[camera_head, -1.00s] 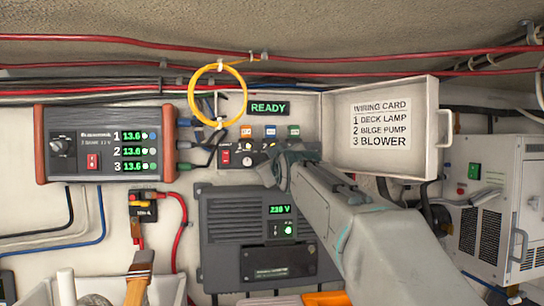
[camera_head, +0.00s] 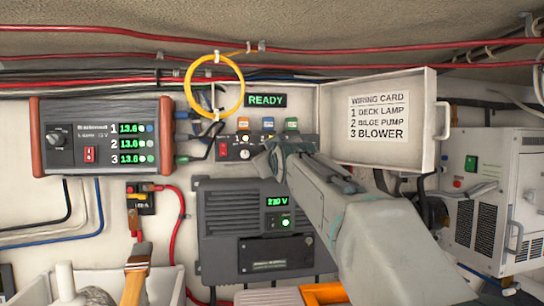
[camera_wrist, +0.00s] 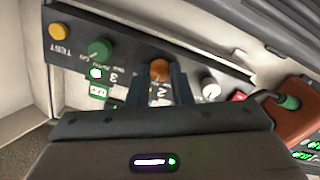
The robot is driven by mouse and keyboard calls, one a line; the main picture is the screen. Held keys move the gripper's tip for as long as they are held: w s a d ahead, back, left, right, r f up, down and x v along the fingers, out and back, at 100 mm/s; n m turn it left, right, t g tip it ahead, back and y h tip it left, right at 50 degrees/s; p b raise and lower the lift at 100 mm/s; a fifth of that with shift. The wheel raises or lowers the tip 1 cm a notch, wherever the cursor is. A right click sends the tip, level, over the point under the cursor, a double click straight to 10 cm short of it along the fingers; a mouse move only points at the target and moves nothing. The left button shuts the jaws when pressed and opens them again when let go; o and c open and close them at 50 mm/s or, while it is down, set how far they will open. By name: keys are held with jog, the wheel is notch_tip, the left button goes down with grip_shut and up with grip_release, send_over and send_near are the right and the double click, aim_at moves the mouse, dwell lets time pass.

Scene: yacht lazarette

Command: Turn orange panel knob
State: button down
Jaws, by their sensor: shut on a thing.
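The orange knob (camera_wrist: 159,70) shows in the wrist view on a dark panel strip, above the number 2. My gripper (camera_wrist: 160,82) has one finger on each side of the knob and is shut on it. In the head view my gripper (camera_head: 276,156) reaches the right part of the small control panel (camera_head: 227,141) and hides the orange knob. A green knob (camera_wrist: 99,50) marked 3 and a white knob (camera_wrist: 210,88) sit on either side of the orange one. The green display (camera_head: 266,101) above the panel reads READY.
A yellow cable loop (camera_head: 241,88) hangs left of the display. The open lid with the wiring card (camera_head: 378,118) stands close to the right of my gripper. A grey inverter box (camera_head: 222,225) sits below. A yellow TEST button (camera_wrist: 60,32) lies beyond the green knob.

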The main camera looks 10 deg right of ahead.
jog(key=shift+m+b, duration=1.45)
jog(key=shift+m, duration=2.65)
jog(key=c, duration=1.3)
grip_release()
jog(key=s+b, duration=0.4)
jog(key=s, duration=1)
jog(key=shift+b, duration=0.3)
